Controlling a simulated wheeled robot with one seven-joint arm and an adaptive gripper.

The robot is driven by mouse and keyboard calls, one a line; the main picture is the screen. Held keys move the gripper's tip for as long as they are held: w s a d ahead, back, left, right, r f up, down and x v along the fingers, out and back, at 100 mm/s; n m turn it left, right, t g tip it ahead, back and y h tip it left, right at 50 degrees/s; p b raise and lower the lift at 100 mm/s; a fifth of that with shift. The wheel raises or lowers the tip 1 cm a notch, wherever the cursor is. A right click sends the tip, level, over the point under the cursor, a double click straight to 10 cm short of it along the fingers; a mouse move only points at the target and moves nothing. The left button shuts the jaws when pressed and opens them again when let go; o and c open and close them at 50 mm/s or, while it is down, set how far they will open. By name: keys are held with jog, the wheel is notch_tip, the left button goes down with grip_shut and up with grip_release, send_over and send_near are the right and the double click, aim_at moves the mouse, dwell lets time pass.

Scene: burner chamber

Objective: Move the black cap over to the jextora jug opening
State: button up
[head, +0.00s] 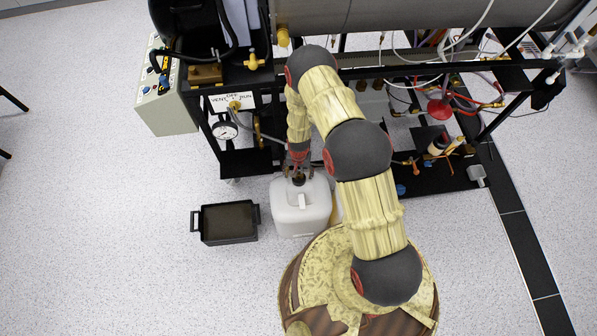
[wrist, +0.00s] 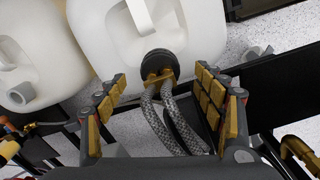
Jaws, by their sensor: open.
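The black cap (wrist: 158,64) sits at the opening of a white jug (wrist: 100,28), with a brass fitting and two grey braided hoses (wrist: 172,120) coming out of it. In the head view the white jug (head: 300,213) stands on the floor below my gripper (head: 298,172). My gripper (wrist: 160,78) is open, its padded fingers on either side of the cap's fitting and hoses, apart from them. A second white jug (wrist: 40,42) with a grey-rimmed opening (wrist: 21,95) is at left in the wrist view. No label names either jug.
A black tray (head: 228,222) lies on the floor left of the jug. The black rig frame (head: 250,163) with a gauge (head: 225,130), valves and tubing stands just behind. My arm covers much of the area right of the jug.

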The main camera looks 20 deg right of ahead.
aim_at(299, 179)
notch_tip(299, 179, down, 7)
jog(key=shift+b, duration=1.05)
jog(key=shift+c, duration=0.3)
grip_shut()
dwell(0.6)
jog(key=shift+r+p, duration=0.3)
jog(key=shift+r, duration=0.35)
dwell(0.3)
jog(key=c, duration=0.7)
grip_release()
grip_shut()
